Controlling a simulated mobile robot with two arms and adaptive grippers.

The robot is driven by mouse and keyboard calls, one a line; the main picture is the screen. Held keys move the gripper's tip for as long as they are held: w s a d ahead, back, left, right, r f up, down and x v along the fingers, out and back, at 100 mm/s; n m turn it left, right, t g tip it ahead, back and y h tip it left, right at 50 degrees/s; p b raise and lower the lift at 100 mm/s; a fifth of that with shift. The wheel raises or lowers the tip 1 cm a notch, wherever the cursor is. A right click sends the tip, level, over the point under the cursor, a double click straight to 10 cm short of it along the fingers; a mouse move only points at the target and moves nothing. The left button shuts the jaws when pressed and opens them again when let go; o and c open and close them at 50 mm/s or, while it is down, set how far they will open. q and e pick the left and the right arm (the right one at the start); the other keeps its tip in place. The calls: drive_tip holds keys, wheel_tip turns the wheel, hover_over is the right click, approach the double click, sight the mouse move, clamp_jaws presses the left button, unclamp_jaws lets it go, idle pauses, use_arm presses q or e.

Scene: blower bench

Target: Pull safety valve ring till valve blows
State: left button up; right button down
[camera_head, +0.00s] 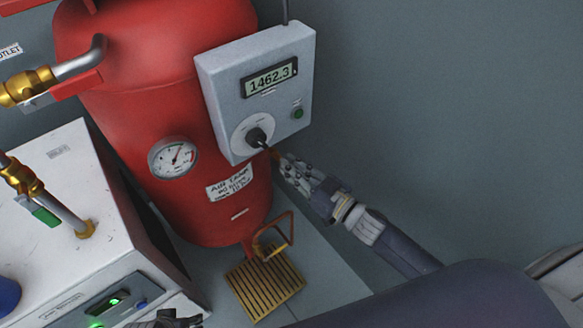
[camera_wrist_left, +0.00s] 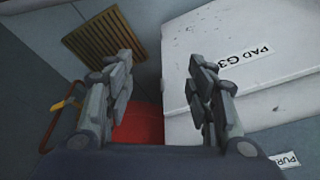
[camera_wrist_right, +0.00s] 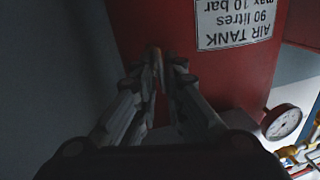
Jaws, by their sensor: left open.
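The red air tank (camera_head: 150,105) stands at the centre left in the head view. My right gripper (camera_head: 276,160) is beside the tank's right side, just below the grey meter box. A small orange-brown piece (camera_head: 271,152) shows at its fingertips; I cannot tell whether it is the safety valve ring. In the right wrist view the fingers (camera_wrist_right: 166,65) come close together at the tips in shadow, against the tank (camera_wrist_right: 150,25); a grip is not clear. My left gripper (camera_wrist_left: 160,85) is open and empty, above the floor between a yellow grate and a white cabinet.
The grey meter box (camera_head: 258,90) reads 1462.3. A round gauge (camera_head: 174,158) is on the tank. A bent red bar with a brass part (camera_head: 275,238) stands above the yellow grate (camera_head: 265,287). The white cabinet (camera_head: 60,190) is at left. Open space lies right.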

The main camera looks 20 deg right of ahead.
use_arm(q)
drive_tip(key=shift+r, duration=0.1)
use_arm(e)
drive_tip(key=shift+s+a, duration=0.1)
drive_tip(key=shift+s+p, duration=0.35)
drive_tip(key=shift+p, duration=0.35)
use_arm(q)
drive_tip(key=f, duration=0.4)
drive_tip(key=shift+s+f, duration=0.3)
drive_tip(key=shift+f, duration=0.05)
use_arm(e)
drive_tip(key=c, duration=1.8)
unclamp_jaws()
drive_tip(key=v, duration=1.2)
